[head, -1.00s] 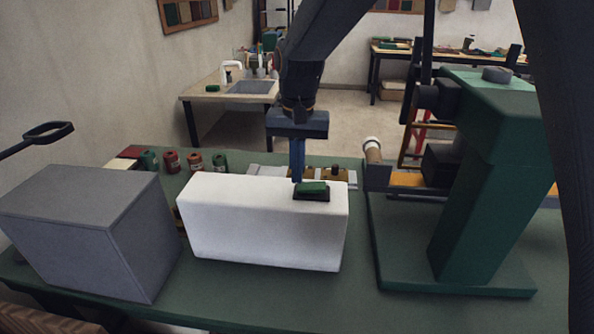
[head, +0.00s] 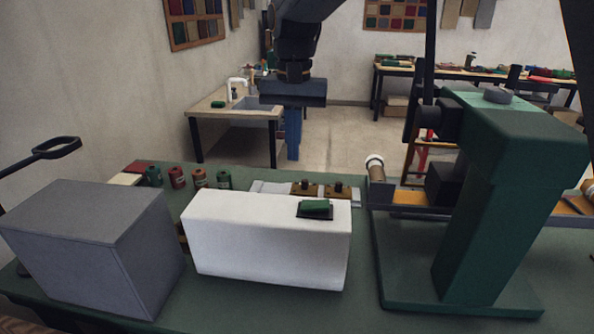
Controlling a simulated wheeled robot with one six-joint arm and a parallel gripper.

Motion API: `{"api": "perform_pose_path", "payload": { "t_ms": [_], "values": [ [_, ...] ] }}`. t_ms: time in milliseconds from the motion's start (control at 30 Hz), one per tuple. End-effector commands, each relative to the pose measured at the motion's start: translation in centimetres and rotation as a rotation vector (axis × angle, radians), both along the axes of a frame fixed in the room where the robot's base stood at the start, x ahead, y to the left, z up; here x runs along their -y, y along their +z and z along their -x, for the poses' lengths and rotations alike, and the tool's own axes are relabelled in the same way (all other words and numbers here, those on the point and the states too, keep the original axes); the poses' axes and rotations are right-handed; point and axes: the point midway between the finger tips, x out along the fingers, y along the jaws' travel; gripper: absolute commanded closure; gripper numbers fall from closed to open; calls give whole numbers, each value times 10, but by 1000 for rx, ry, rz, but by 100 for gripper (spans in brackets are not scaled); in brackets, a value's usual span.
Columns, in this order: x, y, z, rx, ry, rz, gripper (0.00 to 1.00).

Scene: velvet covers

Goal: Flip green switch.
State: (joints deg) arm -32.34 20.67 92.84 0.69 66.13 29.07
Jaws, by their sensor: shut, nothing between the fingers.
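The green switch (head: 316,206) is a small rocker on a dark base. It sits on top of a white box (head: 265,245), near the box's right end. The rocker looks slightly tilted, but I cannot tell its position for sure. My gripper (head: 293,158) hangs pointing down above and beyond the switch, a little to its left in the picture. Its blue fingers are together and empty, and they are clear of the switch.
A grey box (head: 90,245) stands left of the white box. A green machine (head: 480,200) stands close on the right. Several thread spools (head: 177,177) and a metal plate with brass parts (head: 305,190) lie behind. The green tabletop (head: 250,302) is bare in front.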

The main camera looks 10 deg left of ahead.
Motion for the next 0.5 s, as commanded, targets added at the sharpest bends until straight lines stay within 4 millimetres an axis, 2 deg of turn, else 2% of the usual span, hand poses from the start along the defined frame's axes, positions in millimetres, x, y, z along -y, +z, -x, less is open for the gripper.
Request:
{"api": "perform_pose_path", "payload": {
  "t_ms": [200,500],
  "values": [
    [-4,23,0,2,1,-1,100],
    [-5,28,1,-1,1,0,100]
  ]
}}
